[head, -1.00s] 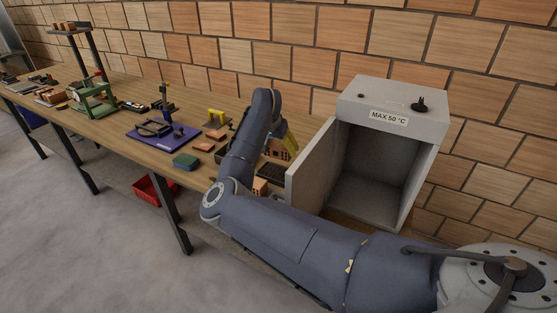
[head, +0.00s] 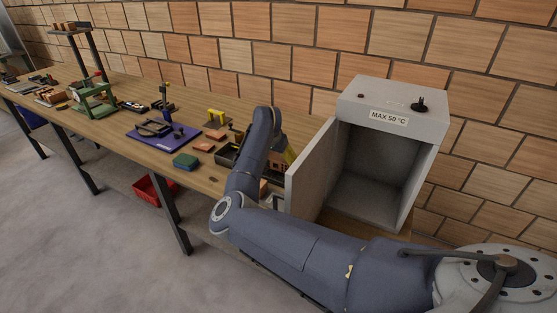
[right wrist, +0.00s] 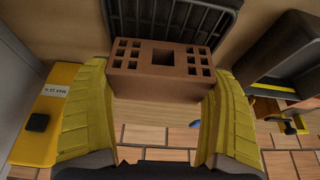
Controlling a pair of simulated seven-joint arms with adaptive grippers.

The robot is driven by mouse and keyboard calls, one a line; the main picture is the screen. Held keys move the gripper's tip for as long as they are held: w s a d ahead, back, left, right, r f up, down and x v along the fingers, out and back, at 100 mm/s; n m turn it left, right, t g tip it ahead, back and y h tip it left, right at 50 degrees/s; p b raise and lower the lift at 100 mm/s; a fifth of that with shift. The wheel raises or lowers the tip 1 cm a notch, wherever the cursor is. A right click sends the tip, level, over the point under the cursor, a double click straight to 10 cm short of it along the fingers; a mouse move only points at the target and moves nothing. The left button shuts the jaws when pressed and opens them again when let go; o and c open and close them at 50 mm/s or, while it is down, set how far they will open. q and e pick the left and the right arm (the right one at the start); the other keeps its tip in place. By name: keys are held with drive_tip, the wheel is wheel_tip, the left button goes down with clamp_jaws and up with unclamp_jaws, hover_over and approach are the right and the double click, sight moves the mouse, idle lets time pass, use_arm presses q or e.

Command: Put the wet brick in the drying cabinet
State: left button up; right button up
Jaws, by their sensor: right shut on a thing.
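The brown brick (right wrist: 160,72), with several small holes and a larger square one, sits between the yellow fingers of my right gripper (right wrist: 158,98) in the right wrist view. The fingers press its two ends. I cannot tell from its colour whether it is wet. In the head view this gripper (head: 290,150) is left of the drying cabinet, partly hidden by my arm and the cabinet door. The grey drying cabinet (head: 428,95), labelled MAX 50 °C, stands at the right with its door (head: 308,172) open to the left. Its visible interior is empty. My left gripper is out of view.
A black slatted rack (right wrist: 185,20) lies behind the brick. A dark tray (head: 228,158) is beside my arm. A green block (head: 185,161), a blue board (head: 165,138) and other tools occupy the bench to the left. The open door stands between my gripper and the cabinet's interior.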

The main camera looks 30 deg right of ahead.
drive_tip(key=shift+f, duration=0.25)
drive_tip(key=o, duration=1.2)
drive_tip(key=v, duration=1.7)
drive_tip(key=shift+s+a+r, duration=0.1)
drive_tip(key=shift+r, duration=0.2)
drive_tip(key=c, duration=0.6)
